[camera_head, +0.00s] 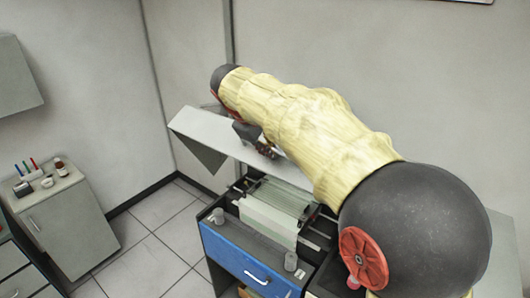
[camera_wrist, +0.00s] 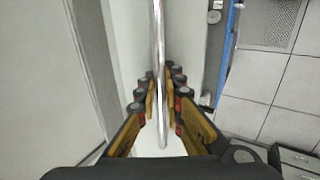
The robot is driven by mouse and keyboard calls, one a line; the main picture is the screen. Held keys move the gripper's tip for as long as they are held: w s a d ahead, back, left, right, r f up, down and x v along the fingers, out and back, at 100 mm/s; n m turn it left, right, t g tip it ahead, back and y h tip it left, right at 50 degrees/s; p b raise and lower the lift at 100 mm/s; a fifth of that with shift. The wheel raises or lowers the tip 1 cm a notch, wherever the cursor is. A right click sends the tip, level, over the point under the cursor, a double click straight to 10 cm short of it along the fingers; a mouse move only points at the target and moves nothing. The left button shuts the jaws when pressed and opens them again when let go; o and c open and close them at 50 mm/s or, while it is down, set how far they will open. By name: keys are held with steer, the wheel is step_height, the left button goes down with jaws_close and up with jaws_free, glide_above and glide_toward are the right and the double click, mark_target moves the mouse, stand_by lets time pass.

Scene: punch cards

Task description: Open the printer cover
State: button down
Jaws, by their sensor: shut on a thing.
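The printer (camera_head: 240,262) has a blue front and stands at the lower middle of the head view. Its light grey cover (camera_head: 205,130) is raised and tilted above the body, leaving the inside with pale paper (camera_head: 268,217) exposed. My gripper (camera_head: 260,147) is at the cover, partly hidden behind my arm. In the wrist view my gripper (camera_wrist: 160,90) is shut on a thin silver bar (camera_wrist: 159,40), which looks like the cover's handle. The bar runs between both fingers, with a pale panel behind it. My arm hides the cover's right part.
A grey cabinet (camera_head: 65,228) with pens and small bottles on top stands at the left. A wall cupboard (camera_head: 15,78) hangs above it. Tiled floor (camera_head: 150,258) lies free between cabinet and printer. Walls are close behind the printer.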

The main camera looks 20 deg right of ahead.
steer(key=shift+r, duration=0.15)
steer(key=c, duration=2.1)
jaws_free()
steer(key=shift+o, duration=0.7)
steer(key=v, duration=1.2)
steer(key=shift+c, duration=0.5)
